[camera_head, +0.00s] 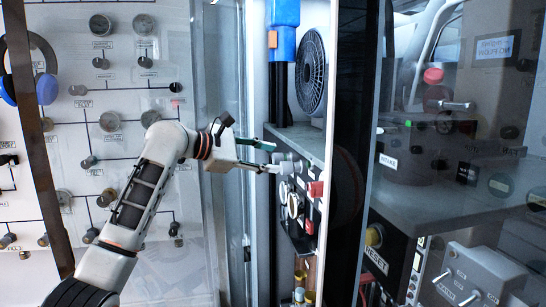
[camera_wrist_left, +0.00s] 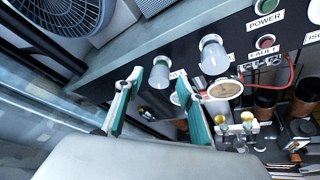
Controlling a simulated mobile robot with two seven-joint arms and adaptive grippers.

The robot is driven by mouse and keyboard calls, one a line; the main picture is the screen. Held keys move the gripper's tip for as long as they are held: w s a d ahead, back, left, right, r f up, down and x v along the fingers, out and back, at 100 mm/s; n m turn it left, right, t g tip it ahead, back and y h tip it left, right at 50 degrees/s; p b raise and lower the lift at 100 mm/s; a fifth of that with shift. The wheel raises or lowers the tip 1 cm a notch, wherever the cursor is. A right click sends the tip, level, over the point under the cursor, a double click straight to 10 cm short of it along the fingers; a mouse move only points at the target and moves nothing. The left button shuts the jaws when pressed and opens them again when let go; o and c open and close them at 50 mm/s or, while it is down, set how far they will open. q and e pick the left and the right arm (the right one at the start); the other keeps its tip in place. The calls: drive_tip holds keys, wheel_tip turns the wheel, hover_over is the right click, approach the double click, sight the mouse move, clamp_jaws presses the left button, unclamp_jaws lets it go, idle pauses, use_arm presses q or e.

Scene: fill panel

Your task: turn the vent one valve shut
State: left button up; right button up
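Two grey cylindrical valve knobs stick out of a black panel in the left wrist view, a left one (camera_wrist_left: 159,73) and a right one (camera_wrist_left: 213,56). Their labels are too small or covered to read, so I cannot tell which is vent one. My left gripper (camera_head: 270,157) reaches the panel from the left in the head view. In the left wrist view its green-padded fingers (camera_wrist_left: 160,80) are apart, with the left knob showing between their tips. I cannot tell whether they touch it. My right gripper is in neither view.
A round gauge (camera_wrist_left: 225,89), a POWER lamp (camera_wrist_left: 264,15) and a FAULT lamp (camera_wrist_left: 265,42) are near the knobs. A black fan (camera_head: 311,73) and a blue-topped cylinder (camera_head: 284,45) stand above the panel. A dark upright post (camera_head: 354,150) borders the cabinet on the right.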

use_arm(q)
drive_tip(key=shift+x, duration=0.85)
drive_tip(key=c, duration=1.1)
drive_tip(key=shift+f+m+t, duration=0.15)
drive_tip(key=shift+m+t, duration=0.45)
drive_tip(key=shift+m, duration=0.4)
drive_tip(key=shift+s+f+m+t+h, duration=0.1)
drive_tip(key=shift+m+t+h, duration=0.55)
drive_tip(key=shift+m, duration=0.95)
